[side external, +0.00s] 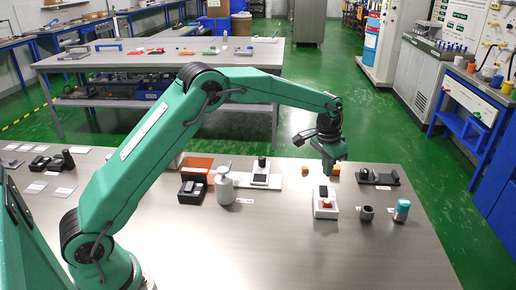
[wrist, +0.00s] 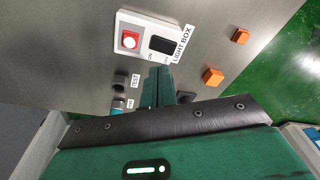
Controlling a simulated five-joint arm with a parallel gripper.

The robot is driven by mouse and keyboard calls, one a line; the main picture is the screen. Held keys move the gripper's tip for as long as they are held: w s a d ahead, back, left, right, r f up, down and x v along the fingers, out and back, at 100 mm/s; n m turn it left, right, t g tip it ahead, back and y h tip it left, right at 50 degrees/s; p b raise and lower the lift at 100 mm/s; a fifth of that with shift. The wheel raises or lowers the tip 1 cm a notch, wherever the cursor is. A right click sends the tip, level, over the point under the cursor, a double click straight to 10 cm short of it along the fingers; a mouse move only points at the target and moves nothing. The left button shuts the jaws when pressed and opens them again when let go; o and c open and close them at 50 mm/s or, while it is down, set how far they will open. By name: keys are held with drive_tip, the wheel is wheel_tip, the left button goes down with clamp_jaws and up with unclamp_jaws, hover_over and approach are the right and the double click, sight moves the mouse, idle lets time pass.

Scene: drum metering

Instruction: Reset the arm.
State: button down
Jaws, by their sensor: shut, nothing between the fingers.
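My green arm reaches across the metal table from the left in the side view. My gripper (side external: 328,172) points down, shut and empty, above the table just behind the light box (side external: 326,208). In the wrist view the closed green fingers (wrist: 160,75) lie just below the light box (wrist: 146,20), which has a red button and a dark window. I cannot tell the exact height of the fingertips over the table.
Two orange blocks (wrist: 240,36) (wrist: 212,76) lie near the gripper. A dark cup (side external: 367,212) and a teal-topped cylinder (side external: 402,210) stand to the right. A white bottle (side external: 224,187) and black block (side external: 192,192) stand left.

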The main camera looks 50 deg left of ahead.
drive_tip(key=shift+r, duration=0.25)
drive_tip(key=s+a+r+n+t, duration=0.1)
drive_tip(key=s+a+r, duration=0.1)
drive_tip(key=s+r, duration=0.6)
drive_tip(key=s+a+r+t, duration=0.1)
drive_tip(key=s+a+r, duration=0.1)
drive_tip(key=s+r, duration=0.55)
drive_tip(key=s+a+f+n+t, duration=0.2)
drive_tip(key=s, duration=2)
drive_tip(key=shift+s, duration=0.35)
